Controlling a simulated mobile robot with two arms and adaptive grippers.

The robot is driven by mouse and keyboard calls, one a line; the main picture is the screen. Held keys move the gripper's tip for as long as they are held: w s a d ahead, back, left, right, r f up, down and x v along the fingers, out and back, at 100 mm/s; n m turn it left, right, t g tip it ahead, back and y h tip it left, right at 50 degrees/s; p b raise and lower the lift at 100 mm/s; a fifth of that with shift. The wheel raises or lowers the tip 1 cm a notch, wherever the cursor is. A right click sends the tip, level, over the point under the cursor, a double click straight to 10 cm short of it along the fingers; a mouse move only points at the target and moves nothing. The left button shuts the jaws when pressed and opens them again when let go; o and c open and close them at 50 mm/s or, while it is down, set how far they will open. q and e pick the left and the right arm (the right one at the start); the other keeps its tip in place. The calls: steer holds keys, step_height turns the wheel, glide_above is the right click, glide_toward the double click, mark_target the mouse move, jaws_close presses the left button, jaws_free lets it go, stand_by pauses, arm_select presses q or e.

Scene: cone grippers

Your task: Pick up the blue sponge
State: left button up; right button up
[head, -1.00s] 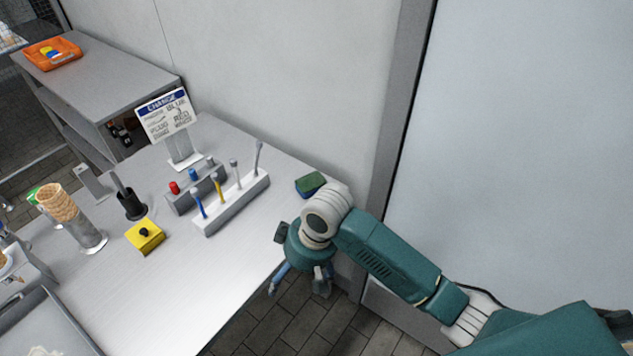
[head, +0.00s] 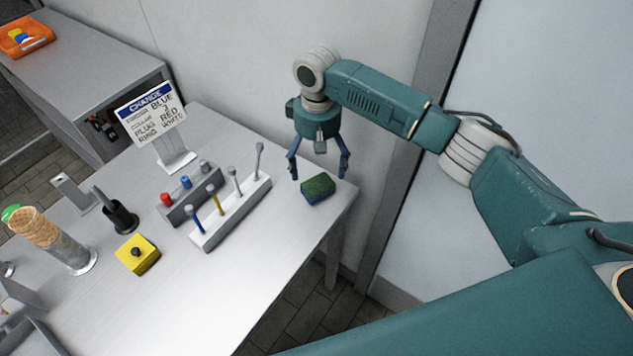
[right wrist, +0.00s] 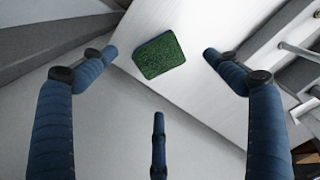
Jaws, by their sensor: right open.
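The blue sponge (head: 318,189) has a green top and blue sides and lies flat at the right corner of the steel table, near the wall. In the right wrist view the sponge (right wrist: 159,56) shows its green face beyond and between the spread fingers. My right gripper (head: 319,172) is open and empty, pointing down just above and behind the sponge, apart from it. In the right wrist view its blue fingers (right wrist: 157,62) are wide apart with nothing between them. My left gripper is not in view.
A white rack (head: 233,222) with several upright tools stands left of the sponge. A grey block (head: 179,207) with coloured plugs, a sign (head: 152,113), a yellow box (head: 138,254) and a cone holder (head: 75,256) are farther left. The table's front right is clear.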

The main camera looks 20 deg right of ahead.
mark_target(318, 184)
step_height(318, 184, down, 3)
steer(key=shift+s+f, duration=0.1)
steer(key=shift+f+p, duration=0.3)
steer(key=shift+p, duration=0.05)
step_height(318, 184, down, 4)
steer(key=shift+d+f+p, duration=0.1)
steer(key=shift+f+p, duration=0.05)
steer(key=shift+p, duration=0.5)
steer(key=shift+f, duration=0.2)
steer(key=c, duration=0.6)
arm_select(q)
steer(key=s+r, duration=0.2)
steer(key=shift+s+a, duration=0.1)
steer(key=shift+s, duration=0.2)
arm_select(e)
steer(key=c, duration=0.5)
steer(key=shift+c, duration=0.2)
